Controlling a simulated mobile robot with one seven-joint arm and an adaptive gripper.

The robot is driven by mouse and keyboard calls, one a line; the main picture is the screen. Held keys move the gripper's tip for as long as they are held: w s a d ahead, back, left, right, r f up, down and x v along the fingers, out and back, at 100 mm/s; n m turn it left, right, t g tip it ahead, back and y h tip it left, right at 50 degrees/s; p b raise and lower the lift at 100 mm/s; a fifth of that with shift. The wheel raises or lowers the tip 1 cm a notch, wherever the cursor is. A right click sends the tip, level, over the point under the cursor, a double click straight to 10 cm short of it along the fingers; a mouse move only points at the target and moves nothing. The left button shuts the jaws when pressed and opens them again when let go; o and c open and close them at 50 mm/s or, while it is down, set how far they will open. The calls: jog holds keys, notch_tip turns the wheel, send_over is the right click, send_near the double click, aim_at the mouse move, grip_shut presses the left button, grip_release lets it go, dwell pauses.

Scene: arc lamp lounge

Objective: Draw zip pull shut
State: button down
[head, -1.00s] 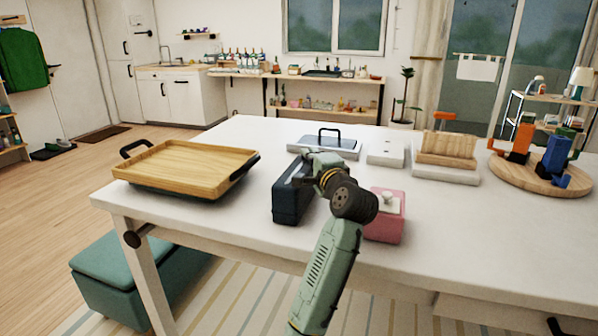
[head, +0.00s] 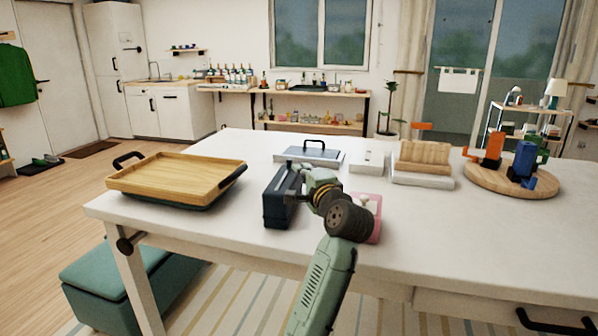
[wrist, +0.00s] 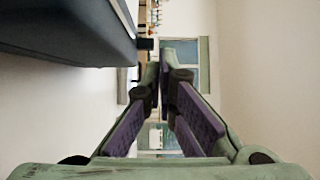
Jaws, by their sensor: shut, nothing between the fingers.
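A dark navy case (head: 279,207) stands on the white table, left of my gripper (head: 308,172) in the head view. In the wrist view, the case (wrist: 65,40) fills the upper left, beside my fingers. A small dark piece (wrist: 146,43) sticks out from the case's end close to my fingertips (wrist: 166,56); it may be the zip pull, but I cannot tell for sure. My fingers are closed together at the tips and hold nothing. Whether they touch the small piece is unclear.
A pink box (head: 374,225) stands just right, partly behind my arm. A wooden tray (head: 175,177) is at the left, a handled grey box (head: 300,155) and white box (head: 368,161) behind. A round board (head: 510,181) is at the right. The table's front is mostly clear.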

jog(key=b+v, duration=0.1)
jog(key=v, duration=0.6)
jog(key=shift+f, duration=0.3)
